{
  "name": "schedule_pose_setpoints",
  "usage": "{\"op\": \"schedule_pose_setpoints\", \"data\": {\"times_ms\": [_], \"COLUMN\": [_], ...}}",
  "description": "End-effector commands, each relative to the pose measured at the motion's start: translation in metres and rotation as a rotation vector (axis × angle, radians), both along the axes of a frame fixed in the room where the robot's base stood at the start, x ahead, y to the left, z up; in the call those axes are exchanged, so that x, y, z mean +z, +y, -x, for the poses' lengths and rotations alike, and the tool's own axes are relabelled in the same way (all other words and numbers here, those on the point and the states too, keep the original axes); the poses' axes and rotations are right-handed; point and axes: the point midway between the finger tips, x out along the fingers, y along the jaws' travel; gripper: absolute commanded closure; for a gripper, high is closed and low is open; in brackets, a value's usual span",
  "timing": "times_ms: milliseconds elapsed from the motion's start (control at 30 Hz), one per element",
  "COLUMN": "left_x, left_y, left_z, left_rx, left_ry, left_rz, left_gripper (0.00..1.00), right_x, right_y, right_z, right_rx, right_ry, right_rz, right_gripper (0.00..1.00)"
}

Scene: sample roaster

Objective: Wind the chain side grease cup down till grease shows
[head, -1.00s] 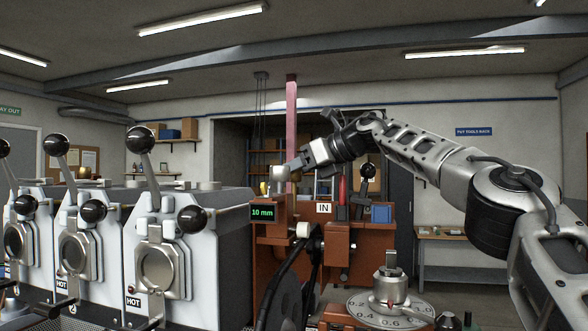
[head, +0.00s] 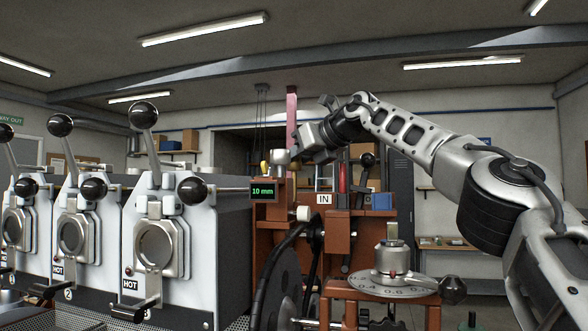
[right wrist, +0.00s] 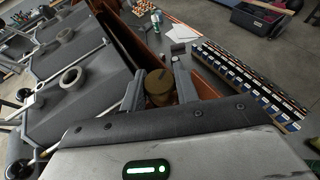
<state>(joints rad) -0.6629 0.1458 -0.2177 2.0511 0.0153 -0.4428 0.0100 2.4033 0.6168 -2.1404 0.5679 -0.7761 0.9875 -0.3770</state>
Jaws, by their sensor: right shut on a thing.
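In the right wrist view the cup (right wrist: 159,84) has a round brownish top and sits between the two grey fingers. My right gripper (head: 291,163) reaches in from the right and is shut on the cup; its fingers (right wrist: 159,92) stand on either side of it. I cannot make out any grease. My left gripper is not in view.
A small yellow-topped thing (head: 264,168) stands just left of the cup. A "10 mm" display (head: 263,191) and an "IN" sign (head: 324,199) are below. Roasters with black-knobbed levers (head: 160,240) fill the left. A round dial (head: 390,283) stands front right.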

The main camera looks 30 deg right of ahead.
Motion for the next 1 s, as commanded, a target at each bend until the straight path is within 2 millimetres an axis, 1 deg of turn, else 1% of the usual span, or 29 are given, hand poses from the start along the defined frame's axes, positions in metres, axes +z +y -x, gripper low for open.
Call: {"op": "schedule_pose_setpoints", "data": {"times_ms": [167,200,233,267,533,667,767,1000], "left_x": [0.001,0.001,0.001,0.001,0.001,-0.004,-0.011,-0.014], "left_y": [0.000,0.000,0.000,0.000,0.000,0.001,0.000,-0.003], "left_z": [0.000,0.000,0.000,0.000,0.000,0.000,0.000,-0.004], "left_rx": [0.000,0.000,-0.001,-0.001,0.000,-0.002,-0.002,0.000], "left_ry": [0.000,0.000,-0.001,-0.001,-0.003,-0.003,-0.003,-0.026], "left_rz": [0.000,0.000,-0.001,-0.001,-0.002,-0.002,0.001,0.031], "left_gripper": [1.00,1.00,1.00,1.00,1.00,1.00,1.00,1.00], "right_x": [0.001,0.001,0.001,0.001,0.001,0.003,0.007,0.029], "right_y": [0.000,0.000,0.000,0.000,0.000,-0.003,-0.006,-0.018], "right_z": [0.000,0.000,0.000,0.000,0.001,0.008,0.022,0.074], "right_rx": [0.001,0.001,0.001,0.001,0.002,0.001,0.002,0.002], "right_ry": [0.000,0.000,0.000,0.000,0.000,-0.003,-0.004,-0.006], "right_rz": [-0.001,-0.001,-0.001,-0.001,-0.001,-0.001,-0.001,-0.002], "right_gripper": [0.92,0.61,0.53,0.48,0.48,0.48,0.48,0.48]}}
